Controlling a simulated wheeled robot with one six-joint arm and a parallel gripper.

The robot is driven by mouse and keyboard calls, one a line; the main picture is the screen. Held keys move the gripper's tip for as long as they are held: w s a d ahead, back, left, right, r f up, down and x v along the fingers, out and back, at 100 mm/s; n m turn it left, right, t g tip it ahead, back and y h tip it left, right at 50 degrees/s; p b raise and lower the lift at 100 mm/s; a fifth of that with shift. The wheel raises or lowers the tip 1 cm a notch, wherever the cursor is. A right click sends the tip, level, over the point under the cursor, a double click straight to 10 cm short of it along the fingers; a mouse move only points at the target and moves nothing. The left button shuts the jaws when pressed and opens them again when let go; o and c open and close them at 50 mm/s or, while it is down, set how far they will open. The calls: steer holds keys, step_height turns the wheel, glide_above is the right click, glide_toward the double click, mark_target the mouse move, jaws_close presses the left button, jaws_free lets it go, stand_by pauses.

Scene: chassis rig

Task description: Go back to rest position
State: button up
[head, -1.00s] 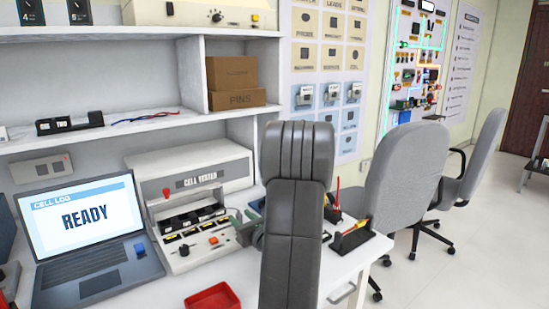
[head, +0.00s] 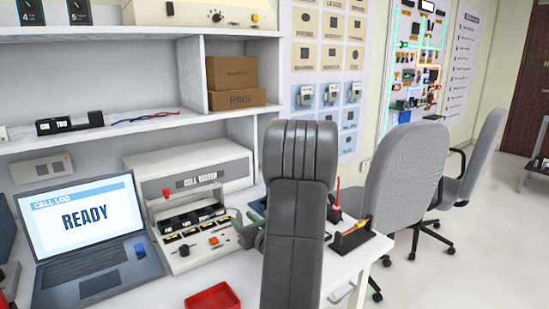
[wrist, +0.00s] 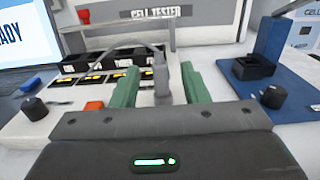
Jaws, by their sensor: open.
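My gripper shows in the wrist view (wrist: 160,85) as two green fingers, spread apart. A thin grey upright piece shows between them in the picture; I cannot tell how near it is. The cell tester (wrist: 75,85) lies beyond the fingers, with its row of black bays, an orange button and a black knob. In the head view the tester (head: 163,235) stands on the bench, and the gripper is mostly hidden behind my dark arm at the tester's right side.
A laptop (head: 85,240) reading READY stands left of the tester. A red tray (head: 212,298) lies at the bench front. A blue device (wrist: 275,60) with a black socket is to the right in the wrist view. Grey chairs (head: 402,180) stand right of the bench, over open floor.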

mark_target(237, 214)
steer(key=x, duration=0.5)
steer(key=shift+w+a, duration=0.2)
steer(key=r+p, duration=0.3)
steer(key=shift+s+d+r, duration=0.15)
steer(key=shift+d+r, duration=0.05)
steer(key=shift+r, duration=0.05)
steer(key=shift+f+p, duration=0.15)
steer(key=shift+p, duration=0.35)
steer(key=shift+r+p, duration=0.95)
steer(key=shift+p, duration=0.15)
